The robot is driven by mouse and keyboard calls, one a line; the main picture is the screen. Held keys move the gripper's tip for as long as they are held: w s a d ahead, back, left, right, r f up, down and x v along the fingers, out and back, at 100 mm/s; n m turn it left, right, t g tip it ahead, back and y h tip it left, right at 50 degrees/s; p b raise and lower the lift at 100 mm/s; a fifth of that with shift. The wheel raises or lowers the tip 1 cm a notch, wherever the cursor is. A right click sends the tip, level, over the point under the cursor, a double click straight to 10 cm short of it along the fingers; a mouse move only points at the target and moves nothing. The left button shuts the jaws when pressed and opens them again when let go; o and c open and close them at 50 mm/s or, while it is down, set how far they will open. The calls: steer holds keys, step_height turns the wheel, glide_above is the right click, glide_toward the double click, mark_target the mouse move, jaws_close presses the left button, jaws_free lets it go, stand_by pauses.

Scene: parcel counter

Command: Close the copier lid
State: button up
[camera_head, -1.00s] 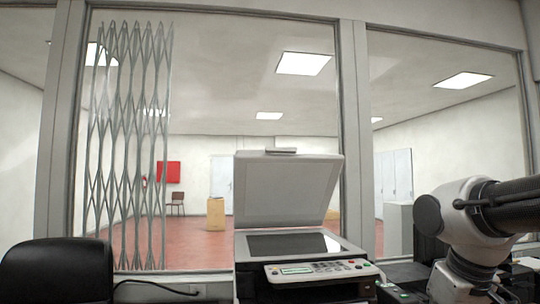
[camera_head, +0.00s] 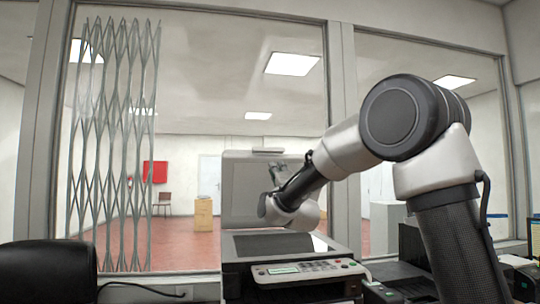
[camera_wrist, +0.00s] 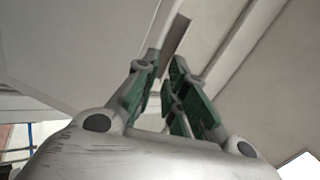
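The copier (camera_head: 307,271) stands at the counter in the head view, with its control panel facing me and its dark glass bed uncovered. Its grey lid (camera_head: 238,190) stands open, raised nearly upright at the back, with a small tab on its top edge. My gripper (camera_head: 273,174) is in front of the lid's right part and hides some of it. In the wrist view, my gripper (camera_wrist: 168,68) has green-padded fingers drawn close together, with a narrow gap and nothing held. A pale surface, probably the lid, fills the view beyond them. I cannot tell whether they touch.
A black chair back (camera_head: 45,272) is at lower left. A large window with a folding metal grille (camera_head: 112,150) stands behind the counter. A dark laptop-like device (camera_head: 410,245) sits right of the copier, behind my arm.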

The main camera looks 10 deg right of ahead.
mark_target(269, 151)
steer(key=w+r+m, duration=0.1)
steer(key=w+r, duration=0.1)
steer(key=w+r+t, duration=0.1)
steer(key=w+r, duration=0.1)
steer(key=w+a+r+m+t+h, duration=0.1)
steer(key=w+r, duration=0.1)
steer(key=shift+w+a+m, duration=0.1)
steer(key=shift+w+m, duration=0.15)
steer(key=shift+m, duration=0.05)
steer(key=shift+c, duration=0.3)
jaws_close()
